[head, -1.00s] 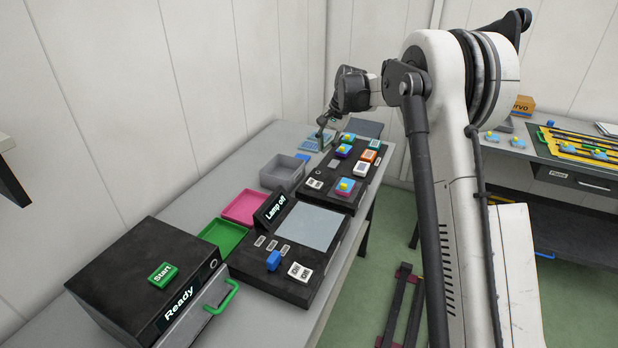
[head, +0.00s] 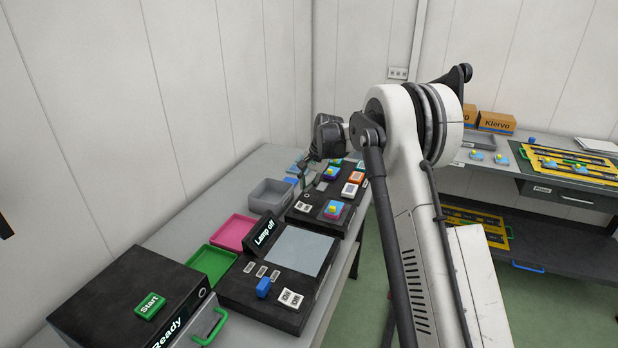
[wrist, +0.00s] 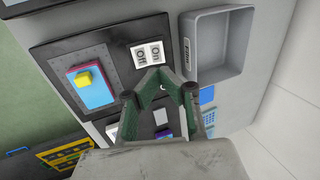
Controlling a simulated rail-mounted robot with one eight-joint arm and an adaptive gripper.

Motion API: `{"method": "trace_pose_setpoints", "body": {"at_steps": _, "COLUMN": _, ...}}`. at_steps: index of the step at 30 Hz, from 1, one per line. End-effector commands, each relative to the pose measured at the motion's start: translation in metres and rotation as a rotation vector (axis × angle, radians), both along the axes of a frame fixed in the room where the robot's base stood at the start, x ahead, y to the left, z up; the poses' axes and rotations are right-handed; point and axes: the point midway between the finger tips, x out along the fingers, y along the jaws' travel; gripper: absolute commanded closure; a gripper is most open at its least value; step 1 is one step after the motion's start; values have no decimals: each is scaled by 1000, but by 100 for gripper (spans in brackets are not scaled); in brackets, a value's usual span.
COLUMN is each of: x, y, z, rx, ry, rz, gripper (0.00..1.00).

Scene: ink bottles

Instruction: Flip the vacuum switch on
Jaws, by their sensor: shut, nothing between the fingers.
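A small white On/Off rocker switch (head: 303,206) is on the near left corner of the far black panel (head: 318,218). It also shows in the wrist view (wrist: 148,54), upside down. No word "vacuum" is legible beside it, and I cannot tell which side is pressed. My gripper (wrist: 152,77) has its green fingers shut and empty. In the wrist view its tips are just beside the switch's edge; contact cannot be told. In the head view my gripper (head: 305,186) is just beyond the switch, over the panel's left side.
A pink-and-blue fixture with a yellow block (head: 333,209) is beside the switch. A grey bin (head: 270,193) stands left of the panel. A nearer black panel has a "Lamp off" display (head: 265,232), a blue knob (head: 263,287) and another switch (head: 289,298). Pink (head: 234,232) and green (head: 210,264) trays lie left.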

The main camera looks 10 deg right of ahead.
Motion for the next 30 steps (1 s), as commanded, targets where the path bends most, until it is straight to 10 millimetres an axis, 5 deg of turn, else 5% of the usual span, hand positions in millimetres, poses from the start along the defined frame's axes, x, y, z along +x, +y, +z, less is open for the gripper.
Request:
{"method": "trace_pose_setpoints", "body": {"at_steps": 12, "x": 12, "y": 16, "z": -60, "rx": 0, "ry": 0, "rz": 0, "gripper": 100}}
{"method": "trace_pose_setpoints", "body": {"at_steps": 30, "x": 14, "y": 20, "z": -73, "rx": -19, "ry": 15, "rz": 2, "gripper": 100}}
